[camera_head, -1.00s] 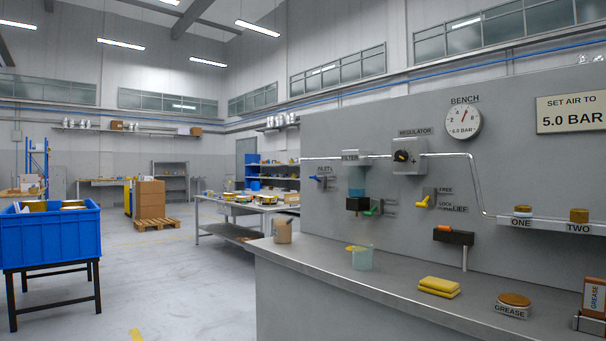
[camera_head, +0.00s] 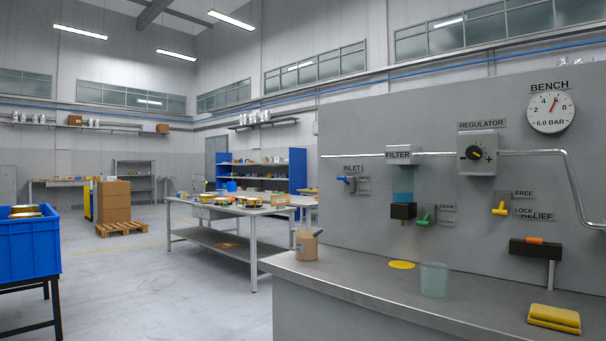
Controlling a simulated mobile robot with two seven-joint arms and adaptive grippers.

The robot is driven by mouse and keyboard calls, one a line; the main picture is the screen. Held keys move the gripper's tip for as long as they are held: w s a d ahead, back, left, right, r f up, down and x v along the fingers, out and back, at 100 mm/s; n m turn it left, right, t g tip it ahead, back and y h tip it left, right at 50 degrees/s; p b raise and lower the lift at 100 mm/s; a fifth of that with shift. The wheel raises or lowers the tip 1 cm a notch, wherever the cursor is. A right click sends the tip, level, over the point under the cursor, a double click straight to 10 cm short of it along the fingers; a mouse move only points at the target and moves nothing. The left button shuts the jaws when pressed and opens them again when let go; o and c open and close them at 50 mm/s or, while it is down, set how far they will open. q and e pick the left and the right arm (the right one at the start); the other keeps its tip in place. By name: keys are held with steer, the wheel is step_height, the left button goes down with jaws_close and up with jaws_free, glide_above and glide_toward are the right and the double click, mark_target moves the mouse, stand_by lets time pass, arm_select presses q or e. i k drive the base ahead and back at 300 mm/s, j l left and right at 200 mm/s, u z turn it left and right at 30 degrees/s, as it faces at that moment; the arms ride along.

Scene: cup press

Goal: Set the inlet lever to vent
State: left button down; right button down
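The inlet lever (camera_head: 344,179) is a small blue handle on the grey panel, under the INLET label (camera_head: 352,168). It points to the left from its mount. Two small position labels (camera_head: 364,185) sit to its right, too small to read with certainty. A pipe runs along the panel above it to the filter (camera_head: 403,155) and the regulator (camera_head: 478,153). Neither of my grippers shows in the head view.
The grey bench (camera_head: 340,275) below the panel holds a brown container (camera_head: 307,245), a yellow disc (camera_head: 401,265), a translucent cup (camera_head: 434,280) and yellow sponges (camera_head: 554,317). A green lever (camera_head: 424,219) and yellow lever (camera_head: 500,209) are farther right. Open floor (camera_head: 165,290) lies left.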

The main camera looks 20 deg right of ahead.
mark_target(343, 178)
steer(key=i+j+u, duration=0.1)
steer(key=i+j, duration=0.15)
steer(key=i, duration=0.15)
steer(key=i+j, duration=0.25)
steer(key=i, duration=0.15)
steer(key=j+u, duration=0.05)
